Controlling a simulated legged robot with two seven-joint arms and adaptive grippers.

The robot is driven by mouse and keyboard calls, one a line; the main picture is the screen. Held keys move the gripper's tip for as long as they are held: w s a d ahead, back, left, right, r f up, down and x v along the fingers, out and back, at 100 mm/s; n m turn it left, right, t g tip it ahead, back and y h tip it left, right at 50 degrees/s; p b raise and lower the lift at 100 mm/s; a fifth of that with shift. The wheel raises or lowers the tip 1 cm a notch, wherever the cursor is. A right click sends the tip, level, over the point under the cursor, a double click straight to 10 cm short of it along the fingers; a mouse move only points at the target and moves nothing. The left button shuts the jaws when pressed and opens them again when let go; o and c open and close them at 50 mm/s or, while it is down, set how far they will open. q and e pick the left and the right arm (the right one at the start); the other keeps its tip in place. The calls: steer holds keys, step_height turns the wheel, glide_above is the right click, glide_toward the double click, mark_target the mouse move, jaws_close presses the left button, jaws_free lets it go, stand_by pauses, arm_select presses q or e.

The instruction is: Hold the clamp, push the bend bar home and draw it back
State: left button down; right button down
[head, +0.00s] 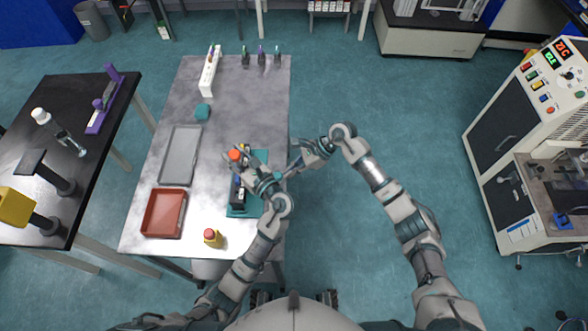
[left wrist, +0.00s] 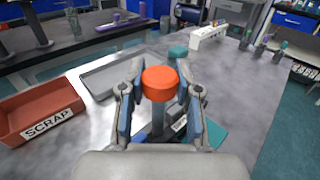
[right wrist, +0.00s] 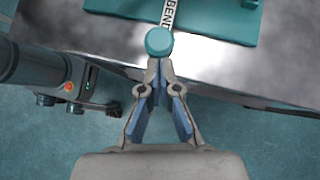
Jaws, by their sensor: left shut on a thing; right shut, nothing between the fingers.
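The clamp shows as an orange-red knob (head: 235,155) on a grey post, on a dark fixture with a teal base (head: 257,158). The bend bar has a round teal knob (right wrist: 159,41) and a white strip marked BEND (right wrist: 171,15) running onto the teal base. My right gripper (right wrist: 160,66) is shut and empty, its tips right behind this knob; I cannot tell whether they touch.
A red SCRAP tray (head: 164,213) and a grey tray (head: 181,155) lie left of the fixture. A small yellow stand with a red top (head: 212,237) sits near the front. A white rack (head: 209,72) stands at the back. The table's right edge lies under my right gripper.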

mark_target(277, 172)
arm_select(q)
steer(key=shift+d, duration=0.1)
arm_select(e)
steer(key=a, duration=0.4)
steer(key=shift+a, duration=0.3)
steer(key=shift+d, duration=0.1)
steer(key=d+f+v, duration=0.2)
steer(key=v, duration=1.1)
steer(key=shift+w, duration=0.4)
steer(key=shift+f, duration=0.15)
